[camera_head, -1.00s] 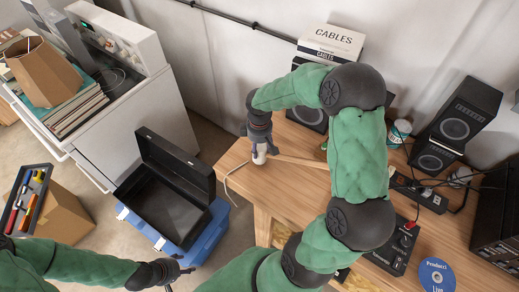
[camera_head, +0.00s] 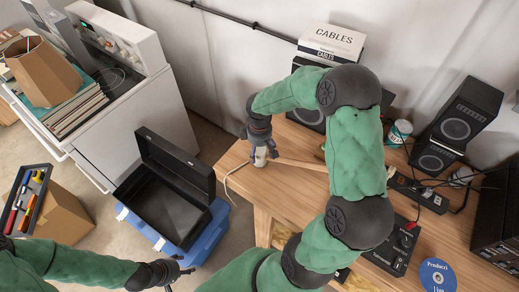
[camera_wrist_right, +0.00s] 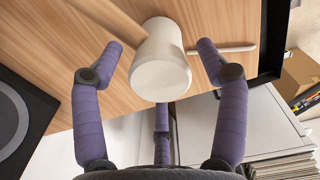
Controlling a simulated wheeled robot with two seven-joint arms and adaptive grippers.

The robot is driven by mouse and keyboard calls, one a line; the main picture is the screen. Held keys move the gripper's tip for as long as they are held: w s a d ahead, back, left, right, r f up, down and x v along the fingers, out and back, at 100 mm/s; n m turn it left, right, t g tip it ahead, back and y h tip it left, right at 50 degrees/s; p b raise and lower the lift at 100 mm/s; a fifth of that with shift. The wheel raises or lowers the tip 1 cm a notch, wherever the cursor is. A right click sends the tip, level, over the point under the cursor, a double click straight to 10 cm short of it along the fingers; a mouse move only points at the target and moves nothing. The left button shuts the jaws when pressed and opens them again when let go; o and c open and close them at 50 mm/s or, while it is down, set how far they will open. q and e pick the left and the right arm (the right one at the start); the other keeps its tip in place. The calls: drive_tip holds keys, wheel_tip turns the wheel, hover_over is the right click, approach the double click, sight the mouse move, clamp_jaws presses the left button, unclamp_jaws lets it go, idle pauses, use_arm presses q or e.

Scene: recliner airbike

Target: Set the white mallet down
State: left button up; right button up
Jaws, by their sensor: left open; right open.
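The white mallet lies on the wooden table near its left edge. Its white head (camera_wrist_right: 160,68) and wooden handle (camera_wrist_right: 102,16) show in the right wrist view. In the head view the head (camera_head: 260,157) is partly covered by my right gripper (camera_head: 259,146), and the handle (camera_head: 302,164) runs right along the tabletop. My right gripper (camera_wrist_right: 163,78) is open, its purple fingers spread around the head with visible gaps at both sides. My left gripper (camera_head: 181,271) is open and empty at the lower left, beyond the table's left edge.
An open black case (camera_head: 170,205) sits on a blue box (camera_head: 208,235) left of the table (camera_head: 290,202). Speakers (camera_head: 461,118), a black control box (camera_head: 397,245) and a disc (camera_head: 437,275) occupy the right side. A thin white object (camera_wrist_right: 222,48) lies beside the mallet.

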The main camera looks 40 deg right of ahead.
wheel_tip(320, 180, up, 12)
drive_tip(key=p, duration=0.1)
idle(0.4)
